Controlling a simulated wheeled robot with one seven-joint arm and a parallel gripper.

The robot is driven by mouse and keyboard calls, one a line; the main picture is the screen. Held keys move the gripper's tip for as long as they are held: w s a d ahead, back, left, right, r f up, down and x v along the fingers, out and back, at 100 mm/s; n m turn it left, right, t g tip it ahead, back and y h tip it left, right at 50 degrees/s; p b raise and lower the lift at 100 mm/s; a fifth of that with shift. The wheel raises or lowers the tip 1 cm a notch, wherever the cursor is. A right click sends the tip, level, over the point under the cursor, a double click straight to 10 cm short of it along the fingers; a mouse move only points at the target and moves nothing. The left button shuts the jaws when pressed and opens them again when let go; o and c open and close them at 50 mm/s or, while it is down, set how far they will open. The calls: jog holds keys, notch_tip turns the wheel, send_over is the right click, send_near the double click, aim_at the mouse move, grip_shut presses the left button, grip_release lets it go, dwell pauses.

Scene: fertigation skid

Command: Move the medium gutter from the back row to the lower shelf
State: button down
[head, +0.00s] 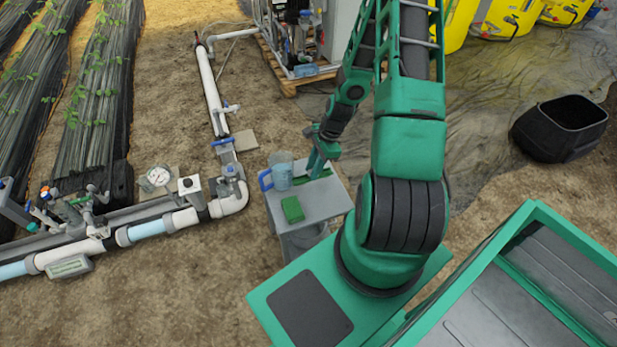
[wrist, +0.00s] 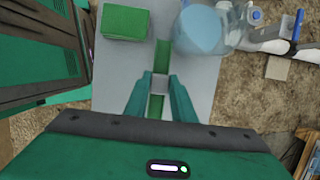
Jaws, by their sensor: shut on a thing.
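My gripper (wrist: 161,82) is shut on a narrow green piece (wrist: 162,58) with a pale grey middle. The piece lies lengthwise between the fingertips, over the top of a small grey stand (wrist: 197,85). I cannot tell whether it touches the top or whether it is the medium gutter. In the head view my gripper (head: 318,170) is at the stand's back edge, and part of the green piece (head: 300,180) shows beside it. The stand (head: 325,200) has a lower part (head: 300,240) beneath its top, mostly hidden. No row of gutters is clearly visible.
A clear jug with a blue handle (head: 281,170) stands close left of my gripper. A green block (head: 292,210) lies at the stand's front; it also shows in the wrist view (wrist: 125,22). White pipes (head: 232,195) run left of the stand. A black tub (head: 560,130) stands far right.

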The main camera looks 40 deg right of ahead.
jog(key=shift+f, duration=1.85)
jog(key=c, duration=1.5)
grip_release()
